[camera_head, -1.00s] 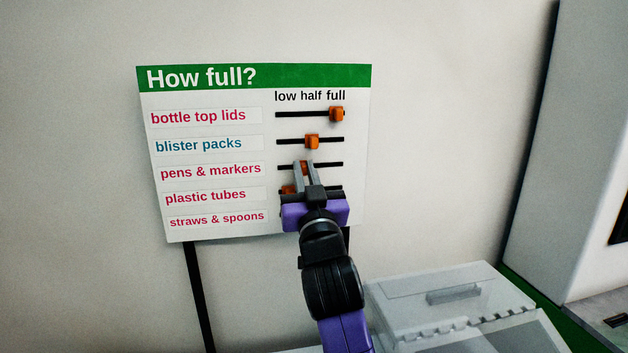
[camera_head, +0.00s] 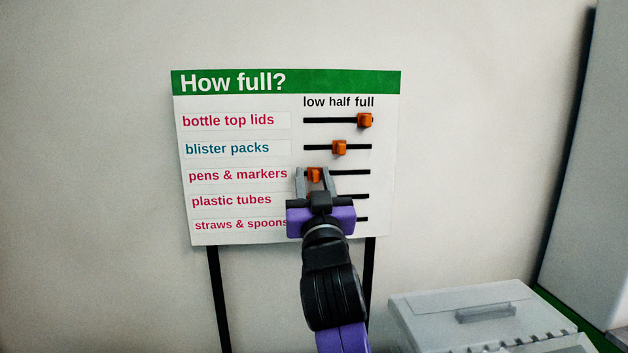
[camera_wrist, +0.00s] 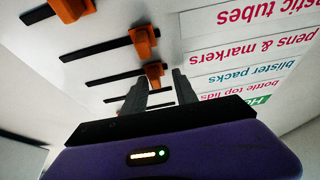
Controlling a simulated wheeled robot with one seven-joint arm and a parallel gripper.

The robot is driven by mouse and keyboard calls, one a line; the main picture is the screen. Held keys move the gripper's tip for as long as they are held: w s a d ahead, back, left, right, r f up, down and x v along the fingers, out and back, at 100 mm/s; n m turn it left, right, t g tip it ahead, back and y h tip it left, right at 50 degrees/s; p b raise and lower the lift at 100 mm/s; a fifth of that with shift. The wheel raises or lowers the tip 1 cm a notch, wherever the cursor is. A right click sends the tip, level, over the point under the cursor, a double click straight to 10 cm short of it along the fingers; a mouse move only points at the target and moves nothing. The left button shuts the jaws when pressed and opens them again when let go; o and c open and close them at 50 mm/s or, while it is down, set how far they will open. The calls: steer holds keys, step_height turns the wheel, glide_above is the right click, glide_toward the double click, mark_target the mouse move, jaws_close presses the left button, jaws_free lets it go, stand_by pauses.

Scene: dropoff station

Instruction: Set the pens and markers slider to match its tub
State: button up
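The "How full?" board (camera_head: 240,160) has a row for each tub, with a slider track marked low, half, full. The pens and markers slider (camera_head: 314,174) is an orange knob near the low end of its track. It also shows in the wrist view (camera_wrist: 154,72), which sees the board upside down. My gripper (camera_head: 313,172) is open, with one finger on each side of this knob. The wrist view shows the fingers (camera_wrist: 160,82) apart. Whether a finger touches the knob I cannot tell. The pens and markers tub cannot be identified.
The bottle top lids knob (camera_head: 364,120) is at full and the blister packs knob (camera_head: 339,147) near half. My gripper hides parts of the lower tracks. The plastic tubes knob (camera_wrist: 144,40) sits near low. A pale lidded container (camera_head: 480,310) stands lower right.

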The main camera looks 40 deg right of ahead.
steer(key=b+v, duration=0.2)
steer(key=v, duration=0.5)
steer(key=shift+s+a+f+b, duration=0.15)
steer(key=shift+s+a+b, duration=0.05)
steer(key=shift+s+b, duration=0.1)
stand_by(0.3)
